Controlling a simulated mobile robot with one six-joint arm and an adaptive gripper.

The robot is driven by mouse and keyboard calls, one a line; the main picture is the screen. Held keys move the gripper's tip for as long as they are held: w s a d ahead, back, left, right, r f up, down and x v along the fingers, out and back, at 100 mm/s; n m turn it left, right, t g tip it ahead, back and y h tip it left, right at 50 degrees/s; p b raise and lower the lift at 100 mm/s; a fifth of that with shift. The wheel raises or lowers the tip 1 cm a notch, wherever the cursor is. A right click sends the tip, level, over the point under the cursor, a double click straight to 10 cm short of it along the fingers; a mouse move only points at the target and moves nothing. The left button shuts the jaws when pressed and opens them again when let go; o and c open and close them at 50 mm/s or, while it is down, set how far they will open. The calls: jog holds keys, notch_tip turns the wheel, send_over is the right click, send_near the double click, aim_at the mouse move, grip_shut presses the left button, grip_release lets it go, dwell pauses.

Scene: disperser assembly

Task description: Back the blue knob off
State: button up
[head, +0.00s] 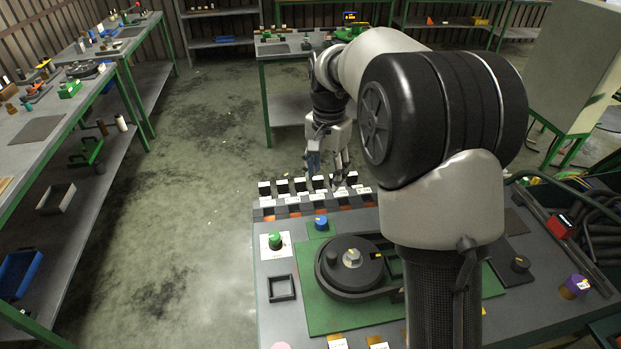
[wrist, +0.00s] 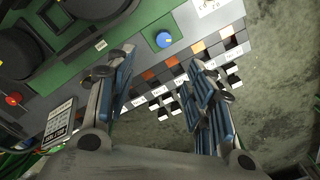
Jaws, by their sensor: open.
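The blue knob (head: 321,221) stands on the workbench near its far edge, at the corner of a green plate, behind the round black disperser housing (head: 350,264). In the wrist view the blue knob (wrist: 163,40) shows as a round blue top near the upper middle, apart from the fingers. My gripper (head: 326,172) hangs above the far edge of the bench, beyond the knob. In the wrist view my gripper (wrist: 163,72) is open, with its two fingers spread wide and nothing between them.
A row of labelled slots (head: 315,200) with black and white blocks lines the bench's far edge. A green knob (head: 275,240) on a white plate stands left of the blue knob. A purple-topped cylinder (head: 574,286) and a red device (head: 561,227) are at the right. The floor left of the bench is clear.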

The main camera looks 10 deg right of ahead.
aim_at(321, 220)
jog(key=shift+m, duration=0.4)
jog(key=f+b, duration=0.1)
jog(key=f, duration=0.5)
jog(key=w+f+b, duration=0.1)
jog(key=f, duration=0.6)
jog(key=w+f+b, duration=0.1)
jog(key=f+b, duration=0.1)
jog(key=f, duration=0.4)
jog(key=shift+a+f, duration=0.1)
jog(key=shift+f, duration=0.05)
jog(key=c, duration=1)
jog(key=shift+c, duration=0.2)
